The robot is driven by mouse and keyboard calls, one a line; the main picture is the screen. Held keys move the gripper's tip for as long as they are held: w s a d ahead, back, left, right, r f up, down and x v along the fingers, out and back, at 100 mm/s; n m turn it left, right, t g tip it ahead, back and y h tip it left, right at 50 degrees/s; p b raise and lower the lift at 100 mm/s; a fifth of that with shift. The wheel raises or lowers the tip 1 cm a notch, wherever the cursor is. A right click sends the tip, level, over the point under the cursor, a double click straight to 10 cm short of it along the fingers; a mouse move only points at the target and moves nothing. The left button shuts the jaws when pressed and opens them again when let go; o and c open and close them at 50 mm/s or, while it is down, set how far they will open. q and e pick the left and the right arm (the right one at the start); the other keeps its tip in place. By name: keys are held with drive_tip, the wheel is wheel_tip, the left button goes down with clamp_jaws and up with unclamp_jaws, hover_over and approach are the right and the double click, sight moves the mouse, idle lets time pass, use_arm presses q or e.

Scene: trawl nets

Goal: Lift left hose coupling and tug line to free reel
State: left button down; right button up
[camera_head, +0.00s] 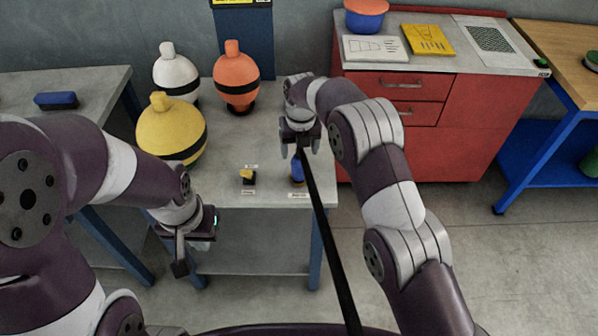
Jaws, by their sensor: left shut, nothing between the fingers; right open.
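No hose coupling, tug line or reel can be made out for certain. A small yellow piece with a dark part (247,177) sits on the grey bench (232,150), between small labels. A small blue piece (297,172) stands near the bench's right front corner. My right gripper (300,149) is open above and close to the blue piece, fingers down; contact cannot be told. A long black strip (328,238) runs from below that gripper to the bottom edge; what it is cannot be told. My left gripper (180,266) is shut and empty, low at the bench's front edge.
Yellow (171,130), white (176,72) and orange (237,78) floats stand at the bench's back and left. A red cabinet (470,130) is at right. A blue block (56,100) lies on the left table. The bench's middle is mostly clear.

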sight(299, 166)
wheel_tip(299, 166, down, 8)
drive_tip(key=shift+w+r+p, duration=0.15)
drive_tip(key=shift+r+p, duration=0.05)
drive_tip(key=shift+p, duration=0.95)
drive_tip(key=shift+w+a+f, duration=0.1)
drive_tip(key=shift+f, duration=0.2)
clamp_jaws()
drive_tip(key=shift+r, duration=0.15)
